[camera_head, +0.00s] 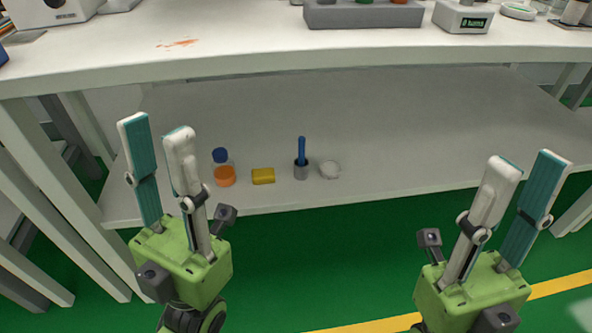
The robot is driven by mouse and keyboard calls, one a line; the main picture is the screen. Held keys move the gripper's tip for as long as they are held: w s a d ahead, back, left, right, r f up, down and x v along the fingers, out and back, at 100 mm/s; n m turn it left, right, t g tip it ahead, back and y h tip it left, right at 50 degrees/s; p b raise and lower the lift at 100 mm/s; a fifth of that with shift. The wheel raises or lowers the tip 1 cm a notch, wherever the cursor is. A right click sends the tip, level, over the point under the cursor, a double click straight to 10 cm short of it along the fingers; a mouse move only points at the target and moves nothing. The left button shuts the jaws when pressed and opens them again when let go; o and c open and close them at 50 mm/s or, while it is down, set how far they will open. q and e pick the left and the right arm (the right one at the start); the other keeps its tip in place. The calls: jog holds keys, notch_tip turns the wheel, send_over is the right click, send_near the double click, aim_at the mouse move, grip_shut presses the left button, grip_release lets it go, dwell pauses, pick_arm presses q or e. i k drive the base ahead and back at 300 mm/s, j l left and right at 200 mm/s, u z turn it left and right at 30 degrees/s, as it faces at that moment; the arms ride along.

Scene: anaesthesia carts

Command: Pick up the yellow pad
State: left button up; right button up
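The yellow pad (263,176) is a small block lying flat on the lower shelf (410,150) of a white table, near the shelf's front edge. My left gripper (157,126) points up with its two long fingers apart and nothing between them. It is to the left of the pad and apart from it. My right gripper (528,163) is far to the right of the pad, also pointing up, with its fingers apart and empty.
Beside the pad are a jar with orange contents and a blue cap (224,170) on its left, and a grey cup with a blue stick (301,165) and a small white round item (329,169) on its right. The table top (250,45) overhangs the shelf. Table legs (40,180) stand at left.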

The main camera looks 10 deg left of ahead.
aim_at(266, 175)
jog(key=i+l+u, duration=0.1)
jog(key=l+u, duration=0.3)
jog(key=l, duration=0.25)
jog(key=l+u, duration=0.45)
jog(key=l, duration=0.2)
jog(key=i+u, duration=0.1)
jog(key=u, duration=0.7)
jog(key=i, duration=0.4)
